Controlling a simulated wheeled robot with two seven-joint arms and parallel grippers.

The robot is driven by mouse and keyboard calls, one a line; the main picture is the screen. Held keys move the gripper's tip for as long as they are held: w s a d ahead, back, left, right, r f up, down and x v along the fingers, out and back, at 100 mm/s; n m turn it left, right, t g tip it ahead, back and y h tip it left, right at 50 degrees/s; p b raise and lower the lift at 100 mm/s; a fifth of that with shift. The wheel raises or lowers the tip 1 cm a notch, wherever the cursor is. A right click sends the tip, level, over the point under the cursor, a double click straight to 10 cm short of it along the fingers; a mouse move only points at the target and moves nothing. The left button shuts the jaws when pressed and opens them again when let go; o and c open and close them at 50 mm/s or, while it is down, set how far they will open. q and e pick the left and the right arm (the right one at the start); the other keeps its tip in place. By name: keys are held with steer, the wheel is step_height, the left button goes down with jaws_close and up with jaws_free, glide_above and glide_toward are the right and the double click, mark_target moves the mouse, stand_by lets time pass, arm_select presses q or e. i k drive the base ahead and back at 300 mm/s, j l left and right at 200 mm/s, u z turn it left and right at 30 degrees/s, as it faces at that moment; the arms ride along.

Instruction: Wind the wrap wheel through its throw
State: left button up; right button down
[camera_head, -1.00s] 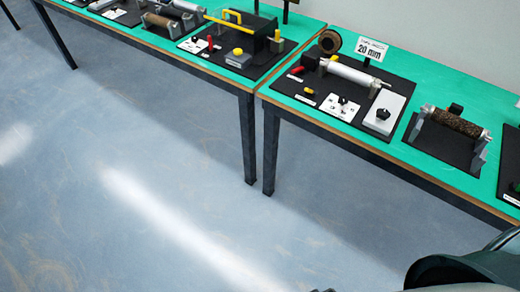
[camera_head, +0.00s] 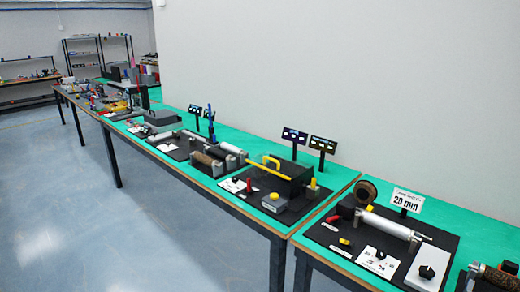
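No part is clearly recognisable as the wrap wheel, and I cannot tell which one it is. On the nearer table at the right, a brown ring-shaped part (camera_head: 358,190) stands behind a silver roller (camera_head: 388,222) on a black board. In front of the roller are a white plate with small dark knobs (camera_head: 380,260) and a grey block with a black knob (camera_head: 427,272). A brown rough roller (camera_head: 500,278) is cut off at the right lower edge. Neither of my grippers is in view.
Green-topped tables run from the lower right to the back left. A black machine with a yellow bar (camera_head: 268,163) stands on the adjoining table. A "20 mm" sign (camera_head: 408,201) stands behind the roller. Shelves (camera_head: 84,55) are at the back. The blue floor (camera_head: 50,220) at left is clear.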

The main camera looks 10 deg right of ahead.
mark_target(427, 273)
steer(key=z, duration=1.45)
